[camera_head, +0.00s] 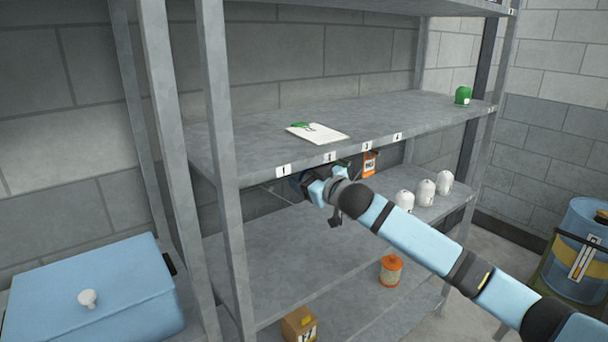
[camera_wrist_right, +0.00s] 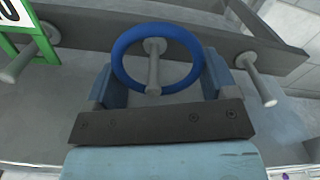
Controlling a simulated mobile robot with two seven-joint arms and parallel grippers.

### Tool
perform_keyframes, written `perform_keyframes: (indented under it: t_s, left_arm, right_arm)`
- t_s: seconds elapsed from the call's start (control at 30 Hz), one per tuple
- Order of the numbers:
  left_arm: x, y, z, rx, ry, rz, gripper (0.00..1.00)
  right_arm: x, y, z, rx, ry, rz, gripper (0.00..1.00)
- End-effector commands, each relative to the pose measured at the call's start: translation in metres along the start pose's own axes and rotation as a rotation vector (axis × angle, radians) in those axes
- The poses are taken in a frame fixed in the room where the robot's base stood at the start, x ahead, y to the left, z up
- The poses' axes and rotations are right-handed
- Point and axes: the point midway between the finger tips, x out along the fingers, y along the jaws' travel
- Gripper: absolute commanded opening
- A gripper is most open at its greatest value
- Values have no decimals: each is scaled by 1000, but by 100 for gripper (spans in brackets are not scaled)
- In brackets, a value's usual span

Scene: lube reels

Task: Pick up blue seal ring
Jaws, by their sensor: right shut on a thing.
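The blue seal ring (camera_wrist_right: 119,62) is in the right wrist view, around a grey peg (camera_wrist_right: 154,65) on a rail. My right gripper (camera_wrist_right: 160,78) has one blue finger on each side of the ring and is shut on it. The peg still passes through the ring's opening. In the head view my right gripper (camera_head: 306,186) is under the front edge of the middle shelf, where I cannot clearly make out the ring. My left gripper is in neither view.
The rail (camera_wrist_right: 85,27) carries other pegs, with a green-framed item (camera_wrist_right: 40,45) at the left one. The shelf (camera_head: 255,146) is just above my gripper. White bottles (camera_head: 425,193) and an orange can (camera_head: 391,270) stand on lower shelves. A blue box (camera_head: 95,290) is at left.

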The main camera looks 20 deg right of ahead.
Motion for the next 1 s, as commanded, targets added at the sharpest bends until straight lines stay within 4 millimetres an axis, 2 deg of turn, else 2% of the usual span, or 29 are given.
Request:
perform_keyframes:
  t_s: [0.17,0.4,0.6,0.8,1.0]
  left_arm:
    - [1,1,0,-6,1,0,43]
    - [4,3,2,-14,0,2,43]
    - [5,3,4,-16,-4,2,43]
    - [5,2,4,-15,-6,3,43]
    - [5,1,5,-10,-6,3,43]
  right_arm:
    - [-37,0,1,-1,-1,0,57]
    - [-99,0,2,-2,-2,0,57]
    - [-138,0,1,-3,-2,1,57]
    - [-156,0,0,-2,0,1,57]
    - [-158,0,-1,-1,0,1,57]
